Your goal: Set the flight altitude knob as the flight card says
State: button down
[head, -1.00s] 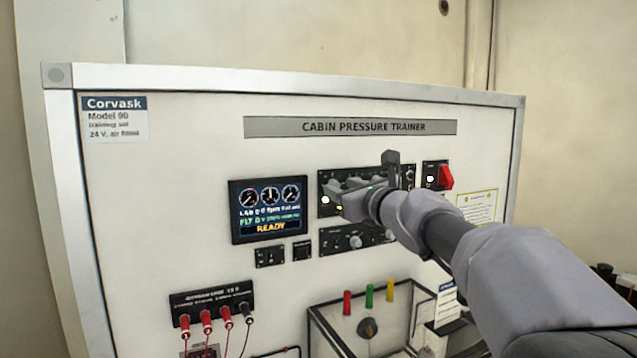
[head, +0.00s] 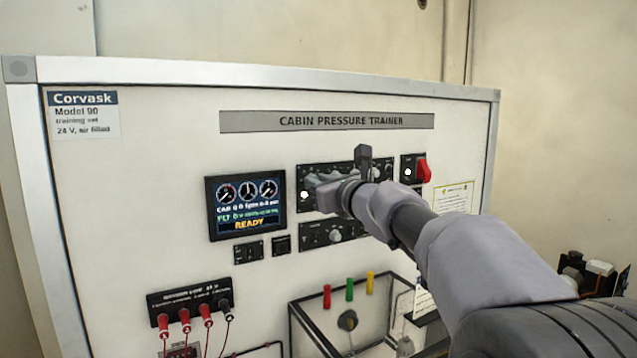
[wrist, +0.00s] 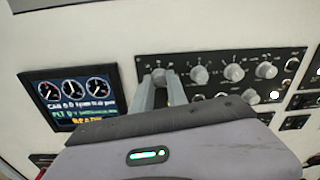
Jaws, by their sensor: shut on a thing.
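A black control panel (wrist: 220,57) with a row of several grey knobs shows in the wrist view; it is partly behind my arm in the head view (head: 384,166). My gripper (wrist: 161,82) is shut on the leftmost upper knob (wrist: 161,74), with a finger on each side. The knob labels and its pointer are too small or hidden to read. The display (head: 245,205) left of the panel reads READY, with a CAB line and a green FLT line whose figures are blurred. A white card (head: 424,302), partly behind my arm, is unreadable.
A red guarded switch (head: 423,171) is right of the knobs. A lower black strip (head: 318,236) with a knob lies below. Red leads (head: 185,320) hang at lower left. A framed box (head: 300,325) with coloured posts stands below. A notice (head: 455,197) is at right.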

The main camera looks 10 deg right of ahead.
jog(key=shift+d+m+y+p, duration=0.1)
jog(key=shift+m+y+p, duration=0.2)
jog(key=shift+m+p, duration=5.9)
jog(key=shift+m+y+p, duration=0.3)
jog(key=shift+m+p, duration=0.9)
jog(key=shift+m, duration=9.9)
jog(key=c, duration=1.3)
grip_release()
